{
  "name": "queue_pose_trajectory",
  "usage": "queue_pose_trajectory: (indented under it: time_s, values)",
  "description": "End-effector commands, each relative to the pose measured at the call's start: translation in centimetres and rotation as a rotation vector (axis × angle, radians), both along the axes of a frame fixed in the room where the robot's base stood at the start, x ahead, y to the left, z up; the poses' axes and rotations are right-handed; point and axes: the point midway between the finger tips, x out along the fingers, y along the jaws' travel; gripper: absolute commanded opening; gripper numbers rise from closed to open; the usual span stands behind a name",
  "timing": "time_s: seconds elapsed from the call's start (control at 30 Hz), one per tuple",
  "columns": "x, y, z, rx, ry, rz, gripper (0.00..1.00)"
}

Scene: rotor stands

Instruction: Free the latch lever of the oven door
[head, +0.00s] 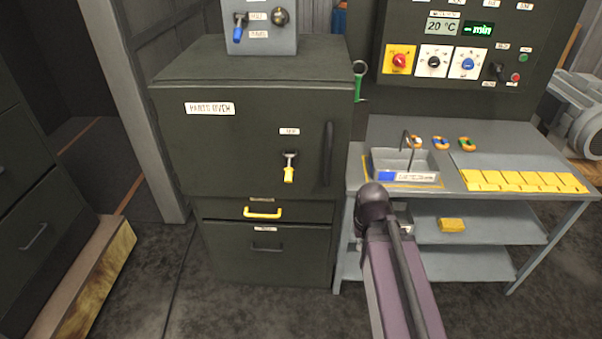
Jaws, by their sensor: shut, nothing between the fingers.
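The parts oven (240,125) is a dark grey cabinet with a white name label on its front. Its door appears closed. The latch lever (289,174) is on the right part of the door under a small label; it has a metal top and a yellow grip hanging down. A dark vertical door handle (327,155) is right of the lever. My arm rises from the bottom, right of the oven, and I cannot make out my gripper in this view.
Below the door are a drawer with a yellow handle (262,213) and another with a dark handle. A control panel (450,50) stands behind. Floor before the oven is clear.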

Motion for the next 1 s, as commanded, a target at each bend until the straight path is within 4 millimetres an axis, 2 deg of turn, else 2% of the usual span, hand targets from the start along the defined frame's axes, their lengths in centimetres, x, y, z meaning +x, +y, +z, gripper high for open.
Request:
queue_pose_trajectory:
  time_s: [0.47, 0.63, 0.77, 0.87, 1.0]
  values:
    - [0.0, 0.0, 0.0, 0.001, 0.0, -0.001, 0.0]
    - [0.7, 0.4, -0.1, 0.027, -0.008, -0.031, 0.0]
    - [2.4, 1.0, -0.1, 0.092, -0.022, -0.115, 0.0]
    - [4.4, 2.4, -0.1, 0.175, -0.034, -0.216, 0.0]
    - [8.2, 4.8, 0.4, 0.339, -0.033, -0.413, 0.0]
